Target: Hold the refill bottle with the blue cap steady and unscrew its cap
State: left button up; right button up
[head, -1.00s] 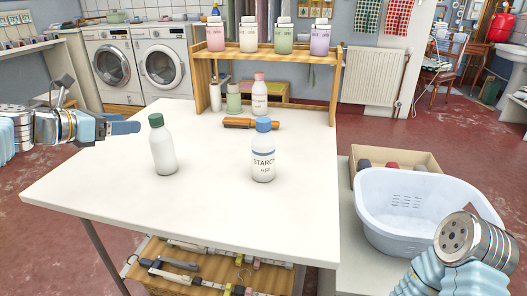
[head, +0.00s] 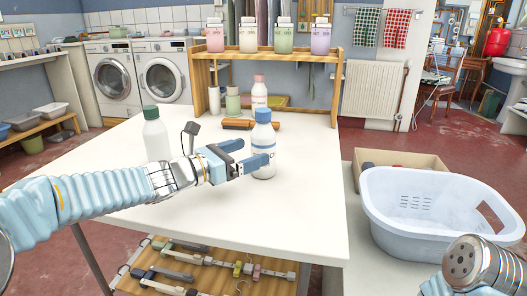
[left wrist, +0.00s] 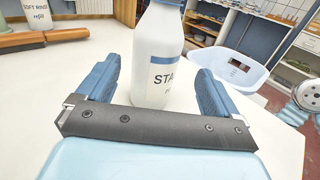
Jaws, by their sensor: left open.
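The refill bottle with the blue cap (head: 264,138) stands upright on the white table. It is white with a blue band and a STARCH label, and its blue cap (head: 263,115) is on top. My left gripper (head: 253,152) is open at the bottle's body, below the cap, with a gap on each side in the left wrist view. Only my right arm's metal wrist shows at the lower right; its fingers are not in view.
A white bottle with a dark green cap (head: 155,135) stands behind my left forearm. An orange-brown brush-like object (head: 238,124) and a pink-capped bottle (head: 259,92) are behind. A wooden shelf (head: 340,62) holds several bottles. A pale basket (head: 420,220) sits at right.

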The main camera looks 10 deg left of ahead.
aim_at(269, 142)
pick_arm(q)
jog(key=shift+x, duration=1.05)
jog(key=x, duration=0.2)
jog(key=p+x, duration=0.1)
jog(key=x, duration=0.2)
jog(key=shift+w+r, duration=0.2)
jog(key=shift+w, duration=0.15)
jog(key=shift+a, duration=0.1)
jog(key=c, duration=1)
jog(key=shift+c, duration=0.2)
